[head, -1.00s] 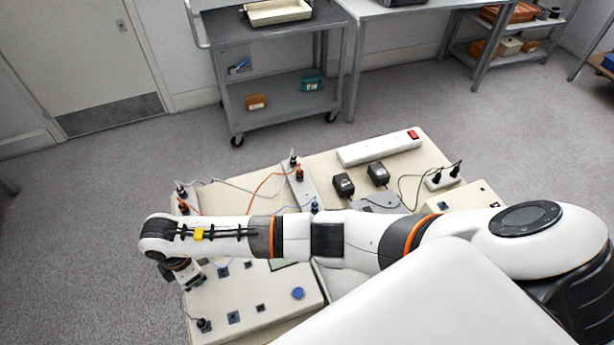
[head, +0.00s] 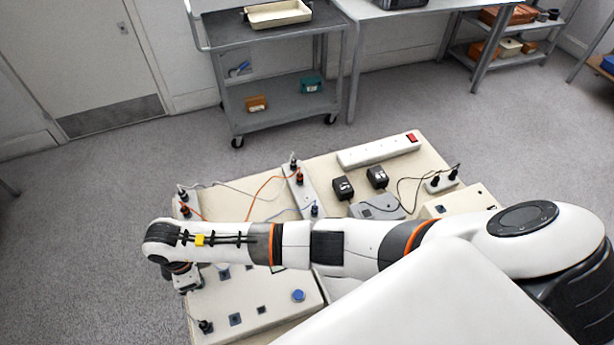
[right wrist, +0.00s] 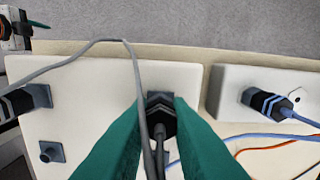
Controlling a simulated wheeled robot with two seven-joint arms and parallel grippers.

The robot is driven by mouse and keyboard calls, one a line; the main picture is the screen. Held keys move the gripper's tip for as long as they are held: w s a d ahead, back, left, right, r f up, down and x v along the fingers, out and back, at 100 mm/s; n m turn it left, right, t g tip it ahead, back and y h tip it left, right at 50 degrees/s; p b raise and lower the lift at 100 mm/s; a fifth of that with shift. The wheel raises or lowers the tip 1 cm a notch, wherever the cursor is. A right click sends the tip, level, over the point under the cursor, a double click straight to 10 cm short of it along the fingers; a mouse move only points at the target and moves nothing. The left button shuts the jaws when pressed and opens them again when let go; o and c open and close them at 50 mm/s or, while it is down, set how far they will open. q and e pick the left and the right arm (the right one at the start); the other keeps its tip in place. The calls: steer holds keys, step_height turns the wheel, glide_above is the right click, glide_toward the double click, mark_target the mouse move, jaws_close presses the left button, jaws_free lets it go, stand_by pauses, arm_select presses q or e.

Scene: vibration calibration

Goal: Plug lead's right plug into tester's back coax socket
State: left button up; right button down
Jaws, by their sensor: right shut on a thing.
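The tester (head: 275,310) is a cream box with several square sockets and a blue button. My right gripper (head: 186,284) is over its far-left edge, and its teal fingers (right wrist: 158,128) are shut on a black plug (right wrist: 160,120) in the right wrist view. The plug points at a dark square socket (right wrist: 160,96) on the tester; its front meets or overlaps it, and I cannot tell how deep it sits. A grey lead (right wrist: 88,45) loops beside it. Another black plug (head: 205,326) sits at the near-left socket. A teal-tipped part, probably my left gripper (right wrist: 30,25), shows at the right wrist view's corner.
A white strip with a blue-leaded plug (right wrist: 265,100) stands right of the tester across a narrow gap. Orange and blue leads (right wrist: 270,145) cross there. Black adapters (head: 343,188) and a white power strip (head: 380,150) lie farther back. Floor is clear beyond the board's left edge.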

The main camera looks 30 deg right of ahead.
steer(key=shift+m, duration=0.4)
steer(key=c, duration=1.3)
jaws_free()
steer(key=shift+o, duration=0.2)
steer(key=shift+r, duration=0.15)
steer(key=shift+r+p, duration=2.4)
steer(key=shift+p, duration=0.05)
step_height(320, 180, up, 12)
steer(key=b, duration=0.2)
